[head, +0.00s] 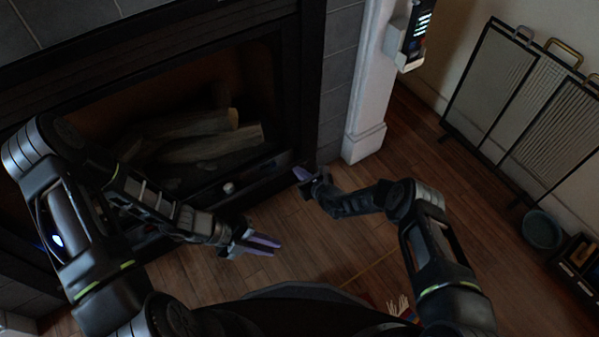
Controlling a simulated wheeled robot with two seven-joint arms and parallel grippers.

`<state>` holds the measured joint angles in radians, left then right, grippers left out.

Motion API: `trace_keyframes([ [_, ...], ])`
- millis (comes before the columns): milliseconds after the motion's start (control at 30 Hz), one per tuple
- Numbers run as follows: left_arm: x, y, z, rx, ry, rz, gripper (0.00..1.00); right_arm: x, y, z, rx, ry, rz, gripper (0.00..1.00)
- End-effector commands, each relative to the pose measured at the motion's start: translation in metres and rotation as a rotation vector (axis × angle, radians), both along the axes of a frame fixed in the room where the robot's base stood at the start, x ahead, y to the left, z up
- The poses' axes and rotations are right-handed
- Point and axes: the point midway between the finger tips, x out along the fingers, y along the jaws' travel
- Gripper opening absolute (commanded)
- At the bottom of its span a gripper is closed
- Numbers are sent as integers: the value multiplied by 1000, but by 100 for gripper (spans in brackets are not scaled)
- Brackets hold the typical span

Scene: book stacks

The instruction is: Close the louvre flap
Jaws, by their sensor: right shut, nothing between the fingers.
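A dark louvre flap (258,178) runs along the bottom of the fireplace, below the firebox opening. It carries a small pale round knob (228,187). It is too dark to tell how far the flap stands open, and my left arm covers its left part. My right gripper (301,174) is shut and empty, close to the right end of the flap; I cannot tell whether it touches. My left gripper (265,244) is open and empty, its purple fingers slightly apart over the floor in front of the fireplace.
Logs (210,138) lie in the firebox. A white post (367,110) with a wall device (416,38) stands right of the fireplace. A folding screen (520,95), a blue-grey bowl (541,230) and a dark crate (578,262) are at the right.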

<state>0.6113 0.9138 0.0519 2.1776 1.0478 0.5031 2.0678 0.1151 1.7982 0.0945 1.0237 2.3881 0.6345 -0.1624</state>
Motion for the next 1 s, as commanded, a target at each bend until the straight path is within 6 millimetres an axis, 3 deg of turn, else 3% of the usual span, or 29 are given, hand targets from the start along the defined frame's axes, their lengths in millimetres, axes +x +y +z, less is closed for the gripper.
trace_keyframes([
  [33,-26,-23,-1,55,-119,-261,20,0,0,0,0,0,0,0],
  [67,-40,-29,-4,85,-200,-414,20,0,0,0,0,0,0,0],
  [233,-88,-39,-16,171,-676,-1195,20,0,0,0,0,0,0,0],
  [367,-100,-36,-23,172,-1046,-1714,20,0,0,0,0,0,0,0],
  [500,-97,-32,-27,146,-1430,-2184,20,0,0,0,0,0,0,0],
  [667,-82,-31,-27,136,-1780,-2581,20,0,0,0,0,0,0,0],
  [700,-77,-32,-26,-131,1736,2502,20,0,0,0,0,0,0,0],
  [800,-66,-32,-26,-125,1638,2354,20,0,0,0,0,0,0,0],
  [1000,-62,-31,-26,-101,1565,2261,20,0,0,0,0,0,0,0],
])
